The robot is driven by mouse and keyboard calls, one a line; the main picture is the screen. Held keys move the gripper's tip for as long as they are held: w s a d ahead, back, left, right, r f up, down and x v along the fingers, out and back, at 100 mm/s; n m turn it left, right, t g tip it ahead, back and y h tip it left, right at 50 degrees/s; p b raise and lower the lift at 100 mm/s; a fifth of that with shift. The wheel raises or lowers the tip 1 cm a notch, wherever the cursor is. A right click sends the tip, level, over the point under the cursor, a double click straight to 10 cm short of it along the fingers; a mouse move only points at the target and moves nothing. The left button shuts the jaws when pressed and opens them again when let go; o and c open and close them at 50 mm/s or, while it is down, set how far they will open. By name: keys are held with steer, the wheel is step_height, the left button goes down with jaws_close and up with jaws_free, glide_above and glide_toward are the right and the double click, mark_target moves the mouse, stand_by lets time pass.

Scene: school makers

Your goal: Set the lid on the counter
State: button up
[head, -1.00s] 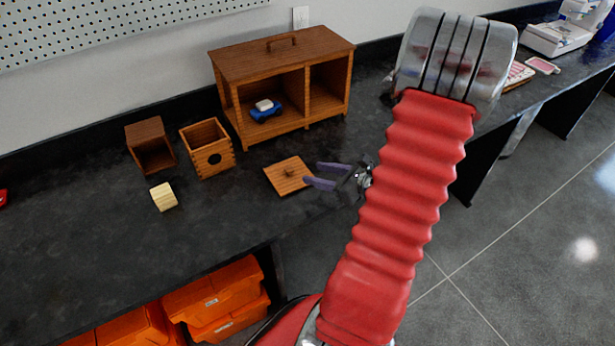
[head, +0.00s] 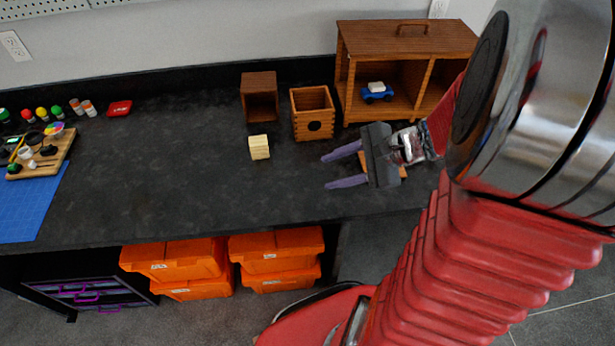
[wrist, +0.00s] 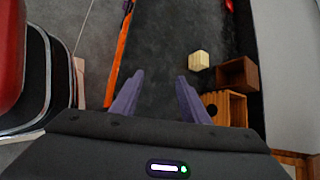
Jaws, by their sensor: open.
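The lid (head: 403,172), a flat square of light wood, lies on the dark counter (head: 200,190), mostly hidden behind my gripper in the head view; only small edges show. In the wrist view I cannot make it out. My gripper (head: 328,171) is open and empty, its two purple fingers pointing left over the counter. In the wrist view the fingers (wrist: 160,76) stand apart with only counter between them. I cannot tell whether the gripper touches the lid. A wooden box with a round hole (head: 312,118) stands open-topped behind the fingers.
A small dark wooden box (head: 260,98), a pale block (head: 259,147) and a large wooden cabinet (head: 402,45) holding a blue toy car (head: 377,92) stand nearby. The counter's left middle is clear. Orange bins (head: 190,260) sit below.

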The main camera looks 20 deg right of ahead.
steer(key=s+a+r+n+h, duration=0.6)
steer(key=s+a+r+n, duration=0.2)
steer(key=n, duration=1.1)
step_height(320, 180, up, 4)
steer(key=a, duration=0.2)
steer(key=shift+s+a+g+h, duration=0.2)
steer(key=shift+a+g+h, duration=0.15)
steer(key=shift+g+h, duration=0.05)
